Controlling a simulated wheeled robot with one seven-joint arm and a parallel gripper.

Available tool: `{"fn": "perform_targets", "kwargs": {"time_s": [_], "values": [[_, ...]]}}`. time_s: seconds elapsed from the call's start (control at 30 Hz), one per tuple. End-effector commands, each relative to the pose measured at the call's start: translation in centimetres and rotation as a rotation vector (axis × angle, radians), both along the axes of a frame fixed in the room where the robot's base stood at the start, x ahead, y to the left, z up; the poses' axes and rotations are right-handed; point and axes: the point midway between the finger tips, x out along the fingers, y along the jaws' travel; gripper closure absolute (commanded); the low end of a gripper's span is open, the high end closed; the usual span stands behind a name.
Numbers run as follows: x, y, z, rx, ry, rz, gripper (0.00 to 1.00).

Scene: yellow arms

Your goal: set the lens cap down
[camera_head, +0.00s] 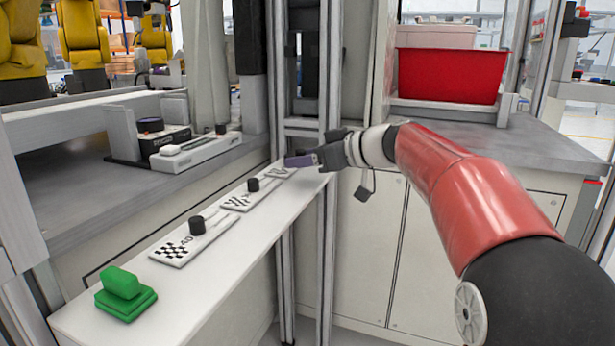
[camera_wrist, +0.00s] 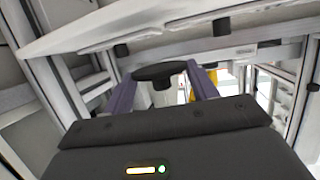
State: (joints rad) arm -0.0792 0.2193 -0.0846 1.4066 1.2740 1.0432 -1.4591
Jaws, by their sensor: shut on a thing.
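My gripper (camera_head: 301,160) is at the far end of the narrow white shelf (camera_head: 237,245), with its purple fingers pointing left in the head view. In the wrist view my gripper (camera_wrist: 163,80) is shut on the lens cap (camera_wrist: 158,72), a black round disc with a short stub, held between the fingertips. The cap cannot be made out clearly in the head view. Whether it touches the shelf cannot be told.
White plates with black knobs lie along the shelf, among them a near one with a checker pattern (camera_head: 172,252) and a middle one (camera_head: 238,200). A green block (camera_head: 125,295) stands at the near end. A red bin (camera_head: 450,75) sits on the right counter. A metal post (camera_head: 330,90) rises behind my gripper.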

Motion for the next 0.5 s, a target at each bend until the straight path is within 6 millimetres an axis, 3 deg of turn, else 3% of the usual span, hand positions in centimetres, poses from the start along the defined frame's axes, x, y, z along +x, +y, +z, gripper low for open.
{"fn": "perform_targets", "kwargs": {"time_s": [0.2,0.5], "values": [[0.0,0.0,-3.1,0.000,0.003,-0.001,0.64],[0.0,0.0,-3.5,-0.001,0.001,0.000,0.64]]}}
